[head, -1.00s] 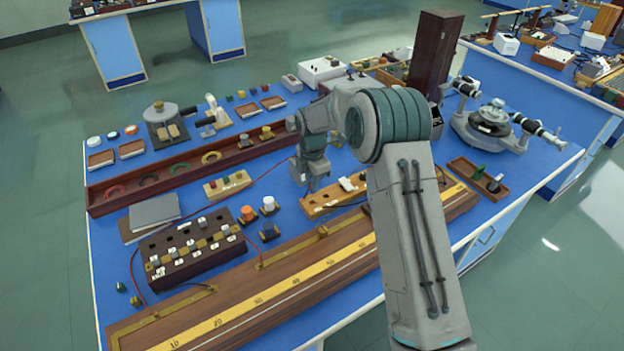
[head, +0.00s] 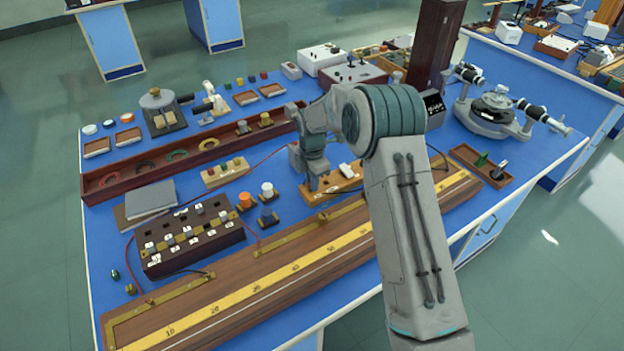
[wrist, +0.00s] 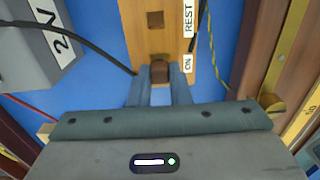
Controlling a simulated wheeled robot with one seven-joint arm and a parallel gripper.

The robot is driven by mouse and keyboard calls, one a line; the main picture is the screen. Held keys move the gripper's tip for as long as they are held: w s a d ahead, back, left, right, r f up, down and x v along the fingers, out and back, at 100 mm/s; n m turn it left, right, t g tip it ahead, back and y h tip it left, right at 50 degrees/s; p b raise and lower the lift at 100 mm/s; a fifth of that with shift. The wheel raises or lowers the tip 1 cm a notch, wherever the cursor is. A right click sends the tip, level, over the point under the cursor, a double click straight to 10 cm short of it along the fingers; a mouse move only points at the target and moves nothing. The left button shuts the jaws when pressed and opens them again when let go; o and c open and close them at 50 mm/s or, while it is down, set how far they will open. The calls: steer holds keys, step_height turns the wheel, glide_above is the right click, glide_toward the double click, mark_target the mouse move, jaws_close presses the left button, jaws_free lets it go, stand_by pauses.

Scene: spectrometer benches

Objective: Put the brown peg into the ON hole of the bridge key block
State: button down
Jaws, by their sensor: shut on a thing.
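The bridge key block is a light wooden block (head: 347,184) near the middle of the bench. In the wrist view the block (wrist: 177,41) has a square dark hole (wrist: 155,20) beside the REST label (wrist: 188,18), and an ON label (wrist: 187,63) nearer my gripper. My gripper (wrist: 160,78) is shut on the brown peg (wrist: 160,68), at the ON end of the block. The ON hole is hidden under the peg and fingers. I cannot tell how deep the peg sits. In the head view my gripper (head: 312,182) is at the block's left end, and the peg is hidden.
A grey box marked 2N (wrist: 32,45) stands close left of my gripper. A black cable and a red wire run near the block. The long wooden scale board (head: 250,292) lies in front, and a dark plug box (head: 192,233) stands to the left.

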steer(key=c, duration=1.3)
jaws_free()
steer(key=shift+o, duration=0.2)
steer(key=shift+r, duration=0.15)
step_height(320, 180, up, 14)
steer(key=b, duration=0.1)
steer(key=shift+f+b, duration=0.2)
steer(key=shift+b, duration=0.1)
